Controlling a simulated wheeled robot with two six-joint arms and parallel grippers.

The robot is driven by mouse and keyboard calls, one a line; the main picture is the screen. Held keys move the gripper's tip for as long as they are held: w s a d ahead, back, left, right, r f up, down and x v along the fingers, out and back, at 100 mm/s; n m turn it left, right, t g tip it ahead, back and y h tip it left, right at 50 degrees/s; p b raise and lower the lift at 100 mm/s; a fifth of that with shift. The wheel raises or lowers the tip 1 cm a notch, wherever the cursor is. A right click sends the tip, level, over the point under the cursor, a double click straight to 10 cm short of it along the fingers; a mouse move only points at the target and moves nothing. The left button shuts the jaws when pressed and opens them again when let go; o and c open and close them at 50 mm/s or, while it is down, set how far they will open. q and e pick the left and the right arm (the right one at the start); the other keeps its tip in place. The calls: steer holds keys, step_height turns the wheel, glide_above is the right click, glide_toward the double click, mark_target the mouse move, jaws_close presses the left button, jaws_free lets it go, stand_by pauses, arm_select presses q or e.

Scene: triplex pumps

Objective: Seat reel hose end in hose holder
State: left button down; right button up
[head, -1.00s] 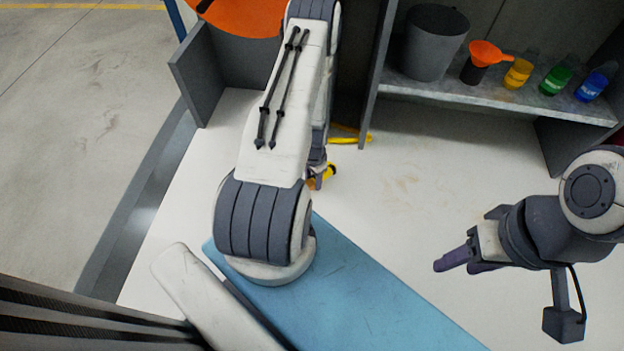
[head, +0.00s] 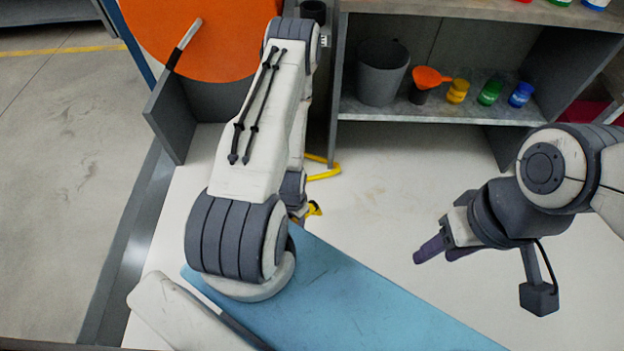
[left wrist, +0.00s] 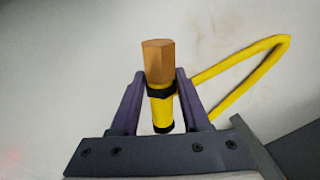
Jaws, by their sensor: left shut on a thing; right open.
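The reel hose end (left wrist: 160,62) has a brass hex tip and a yellow body with black bands. My left gripper (left wrist: 160,76) is shut around its yellow body, with the brass tip standing out beyond the fingers. In the head view, my left arm hides most of this gripper; only a small yellow and dark part of the hose end (head: 314,208) shows beside it. My right gripper (head: 432,250) is open and empty above the white surface, to the right. I cannot make out the hose holder with certainty.
The yellow hose (left wrist: 262,68) loops off to the right. An orange reel disc (head: 205,35) stands at the back left. A grey bin (head: 382,75), orange funnel (head: 431,77) and several bottles stand on a shelf (head: 400,113). A blue panel (head: 350,295) lies in front; the white surface (head: 390,190) is mostly clear.

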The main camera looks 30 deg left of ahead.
arm_select(q)
steer(key=shift+s+d+r, duration=0.1)
steer(key=shift+s, duration=0.05)
steer(key=w+r+p, duration=0.1)
steer(key=w+r, duration=0.1)
steer(key=r, duration=0.1)
steer(key=w+r+p, duration=0.1)
steer(key=w+r, duration=0.1)
steer(key=r, duration=0.1)
steer(key=w+r+p, duration=0.1)
steer(key=w+r, duration=0.1)
steer(key=shift+w+d+r, duration=0.2)
steer(key=shift+d+r, duration=0.05)
steer(key=shift+r, duration=0.15)
steer(key=w+d+r+n+p, duration=0.1)
steer(key=w+d+r+p, duration=0.15)
steer(key=r, duration=0.75)
steer(key=w+d+r+p, duration=0.2)
steer(key=w+d+r, duration=0.1)
steer(key=r, duration=0.7)
steer(key=w+d+r+n+p, duration=0.1)
steer(key=w+d+r+p, duration=0.2)
steer(key=r, duration=0.7)
step_height(320, 180, up, 29)
steer(key=s+p, duration=0.2)
steer(key=p, duration=3.5)
steer(key=shift+s+f, duration=0.15)
steer(key=shift+s, duration=0.2)
steer(key=shift+d+m, duration=0.1)
steer(key=shift+m, duration=0.2)
